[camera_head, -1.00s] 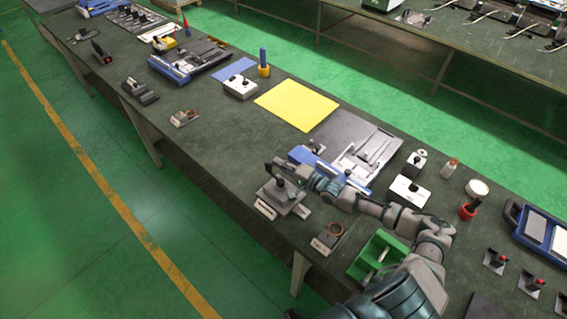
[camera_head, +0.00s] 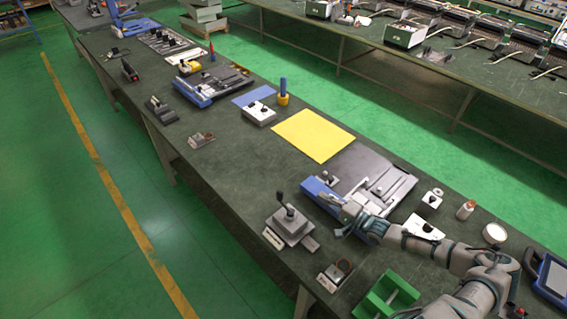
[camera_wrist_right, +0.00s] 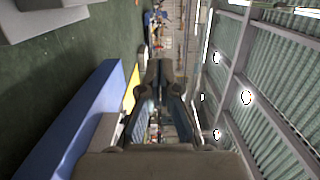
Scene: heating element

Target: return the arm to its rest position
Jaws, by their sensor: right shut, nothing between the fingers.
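My right arm (camera_head: 425,243) reaches in from the lower right over the workbench (camera_head: 222,170). Its gripper (camera_head: 328,203) is shut and empty, above the blue-edged fixture (camera_head: 322,190) with a grey plate. In the right wrist view the shut fingers (camera_wrist_right: 160,68) point along the bench, with the blue block (camera_wrist_right: 85,120) beside them at left. A grey device with a black upright lever (camera_head: 289,222) stands left of the gripper, apart from it. My left gripper is not in view.
A yellow sheet (camera_head: 314,135) lies beyond the fixture. A green holder (camera_head: 386,296) stands below my forearm, and a white box (camera_head: 423,227) is close to the arm. A small clamp block (camera_head: 335,274) sits near the bench's front edge. Bare bench lies left of the yellow sheet.

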